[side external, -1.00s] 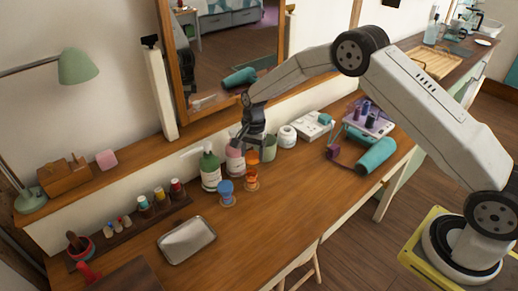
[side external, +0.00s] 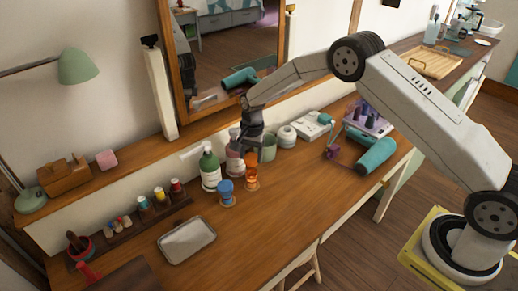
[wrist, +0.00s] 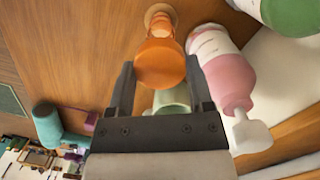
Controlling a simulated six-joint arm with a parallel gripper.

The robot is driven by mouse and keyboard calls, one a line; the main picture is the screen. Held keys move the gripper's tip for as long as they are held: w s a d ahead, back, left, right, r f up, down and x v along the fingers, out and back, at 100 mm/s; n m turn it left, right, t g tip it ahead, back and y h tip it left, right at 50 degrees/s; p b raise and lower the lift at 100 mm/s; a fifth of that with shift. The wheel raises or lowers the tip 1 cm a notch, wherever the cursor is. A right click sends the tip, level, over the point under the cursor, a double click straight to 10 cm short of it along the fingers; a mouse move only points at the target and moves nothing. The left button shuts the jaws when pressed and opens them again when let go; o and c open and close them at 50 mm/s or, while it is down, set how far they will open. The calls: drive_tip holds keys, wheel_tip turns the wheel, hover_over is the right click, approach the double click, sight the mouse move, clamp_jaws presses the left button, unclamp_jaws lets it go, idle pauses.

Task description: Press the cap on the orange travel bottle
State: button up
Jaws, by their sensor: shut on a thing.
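The orange travel bottle (side external: 252,183) stands upright on a small round tan base on the wooden desk. My gripper (side external: 252,158) is right above it, pointing down. In the wrist view my gripper (wrist: 160,70) is shut on the round orange cap (wrist: 160,63), which sits between the fingertips. The orange bottle (wrist: 159,25) shows just beyond the cap, nearly in line with it. I cannot tell whether the cap is fully seated on the neck.
A blue bottle (side external: 226,190) stands close left. A green pump bottle (side external: 210,170) and a pink pump bottle (side external: 234,164) stand behind, the pink one close to my gripper. A pale green cup (side external: 268,150) is to the right. The desk's front is clear beside the metal tray (side external: 187,240).

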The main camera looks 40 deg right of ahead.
drive_tip(key=shift+f, duration=1.5)
drive_tip(key=shift+f, duration=0.75)
idle(1.9)
drive_tip(key=o, duration=1.2)
drive_tip(key=shift+r, duration=0.15)
drive_tip(key=shift+r, duration=2.85)
